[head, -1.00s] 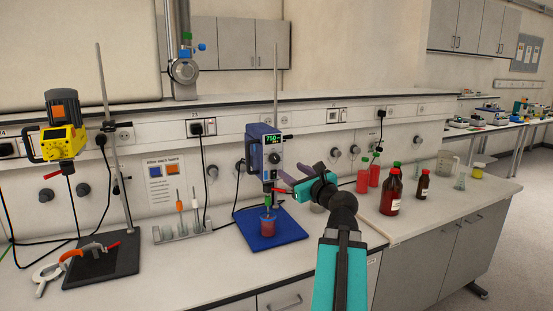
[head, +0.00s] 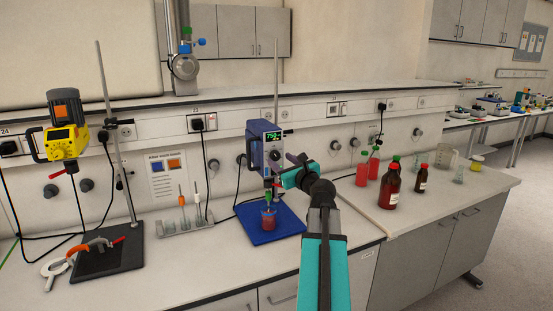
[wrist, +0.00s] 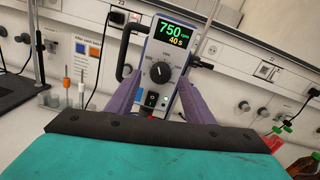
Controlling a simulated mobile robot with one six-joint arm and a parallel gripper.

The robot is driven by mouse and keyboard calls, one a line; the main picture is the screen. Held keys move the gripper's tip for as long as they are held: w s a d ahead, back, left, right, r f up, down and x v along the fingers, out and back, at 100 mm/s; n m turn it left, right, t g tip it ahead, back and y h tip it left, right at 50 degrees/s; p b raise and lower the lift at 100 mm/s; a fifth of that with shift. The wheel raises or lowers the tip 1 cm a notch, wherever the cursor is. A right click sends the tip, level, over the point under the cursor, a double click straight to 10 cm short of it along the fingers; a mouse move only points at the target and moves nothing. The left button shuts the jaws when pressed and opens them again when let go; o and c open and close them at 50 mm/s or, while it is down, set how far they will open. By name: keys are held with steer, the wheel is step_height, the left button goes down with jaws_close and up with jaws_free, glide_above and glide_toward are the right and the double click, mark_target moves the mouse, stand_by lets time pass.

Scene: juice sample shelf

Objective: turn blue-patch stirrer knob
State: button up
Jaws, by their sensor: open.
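The blue-sided stirrer (head: 258,150) stands on the bench, its lit display reading 750. In the wrist view its display (wrist: 174,35) reads 750 and 40 s. Its dark round knob (wrist: 160,72) has a pale pointer mark and sits below the display. My gripper (wrist: 160,80) is open, with its purple fingers on either side of the knob in the picture. I cannot tell whether they touch it. In the head view my gripper (head: 290,160) is at the stirrer's front right, and my arm hides part of the fingers.
A beaker of red liquid (head: 269,219) stands under the stirrer on a blue mat (head: 262,237). A yellow stirrer (head: 62,142) hangs on a stand at left. Brown bottles (head: 390,188) and red bottles (head: 362,174) stand at right.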

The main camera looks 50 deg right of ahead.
mark_target(275, 156)
steer(key=shift+x, duration=1.4)
